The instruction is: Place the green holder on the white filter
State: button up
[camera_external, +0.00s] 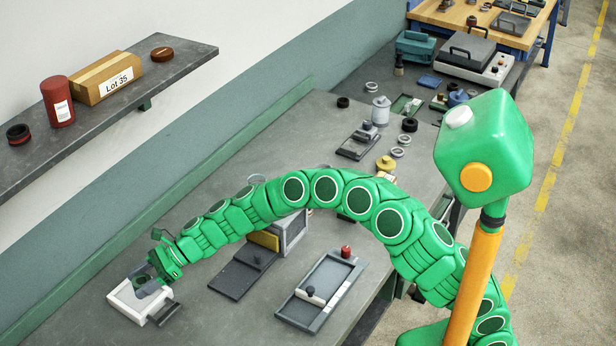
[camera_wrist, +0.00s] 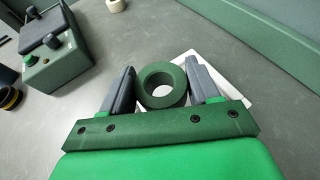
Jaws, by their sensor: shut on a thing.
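The green holder is a thick green ring (camera_wrist: 181,86) in the wrist view. My gripper (camera_wrist: 161,78) is shut on it, with one grey finger on each side. In the external view my gripper (camera_external: 148,286) is low over the white filter (camera_external: 124,301), a pale square block on the bench at the lower left. A white corner of the filter (camera_wrist: 234,88) shows behind and right of the ring in the wrist view. My fingers and the ring hide part of the filter. I cannot tell whether the ring touches it.
A dark tray (camera_external: 243,272) and a grey tray with a knob (camera_external: 322,290) lie right of the filter. In the wrist view a green box with knobs (camera_wrist: 52,62) stands at the left. A wall shelf (camera_external: 185,62) overhangs the upper left. Bare bench surrounds the filter's left side.

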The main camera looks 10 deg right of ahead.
jog(key=shift+w+a+f, duration=0.15)
jog(key=shift+a+f, duration=0.1)
jog(key=shift+f, duration=1.55)
jog(key=o, duration=1.1)
jog(key=shift+c, duration=0.2)
jog(key=shift+w+d+r, duration=0.2)
jog(key=shift+d+r, duration=0.15)
jog(key=shift+d, duration=0.2)
jog(key=v, duration=1)
jog(key=shift+d, duration=0.4)
jog(key=shift+r, duration=0.1)
